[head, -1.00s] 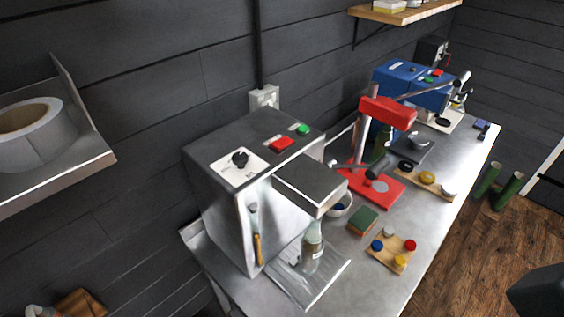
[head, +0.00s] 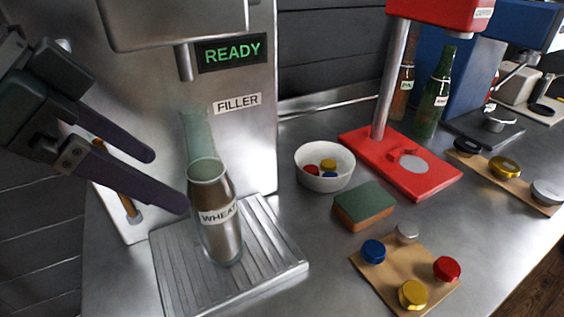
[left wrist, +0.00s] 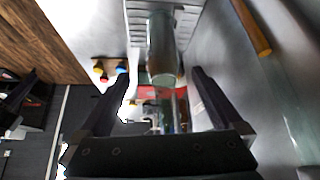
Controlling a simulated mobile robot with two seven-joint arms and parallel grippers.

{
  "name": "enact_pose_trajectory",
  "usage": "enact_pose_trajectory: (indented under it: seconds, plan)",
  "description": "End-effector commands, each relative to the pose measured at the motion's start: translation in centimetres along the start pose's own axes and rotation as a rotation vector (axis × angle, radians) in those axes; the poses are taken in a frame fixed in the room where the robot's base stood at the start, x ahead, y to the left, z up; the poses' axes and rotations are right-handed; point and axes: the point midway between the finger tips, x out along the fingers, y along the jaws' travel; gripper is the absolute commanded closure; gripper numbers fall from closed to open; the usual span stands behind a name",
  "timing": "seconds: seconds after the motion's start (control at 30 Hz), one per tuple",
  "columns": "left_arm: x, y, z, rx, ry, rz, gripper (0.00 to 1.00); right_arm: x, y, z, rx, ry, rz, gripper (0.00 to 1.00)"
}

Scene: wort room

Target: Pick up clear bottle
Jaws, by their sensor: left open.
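The clear bottle (head: 218,238), with a WHEAT label, stands upright on the ribbed drip tray (head: 275,262) of the filler machine (head: 245,150). Its neck rises below the filler spout. My left gripper (head: 168,181) is open and empty, coming in from the left, with its fingertips just beside the bottle and the lower one close to its upper body. In the left wrist view the bottle (left wrist: 162,48) appears ahead, between the lines of the two open fingers. I cannot tell whether a finger touches it.
A white bowl of caps (head: 325,180), a sponge (head: 364,205) and a wooden board with several caps (head: 390,283) lie right of the tray. A red capper (head: 400,170) and a green bottle (head: 432,100) stand behind.

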Motion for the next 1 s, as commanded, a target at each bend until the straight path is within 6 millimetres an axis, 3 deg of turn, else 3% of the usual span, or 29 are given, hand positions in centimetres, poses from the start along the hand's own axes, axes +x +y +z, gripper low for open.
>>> enact_pose_trajectory:
  seconds: [0.47,0.7,1.0]
  plan:
    - [5.5,-0.3,0.1,-0.006,-0.001,0.000,0.00,0.4,-0.3,0.1,0.007,0.001,-0.010,1.00]
    - [9.2,-0.3,0.3,-0.005,-0.001,0.000,0.00,0.6,-0.4,0.2,0.007,0.001,-0.010,1.00]
    - [10.0,-0.4,0.3,-0.004,0.000,-0.003,0.00,0.6,-0.3,0.2,0.007,0.000,-0.009,1.00]
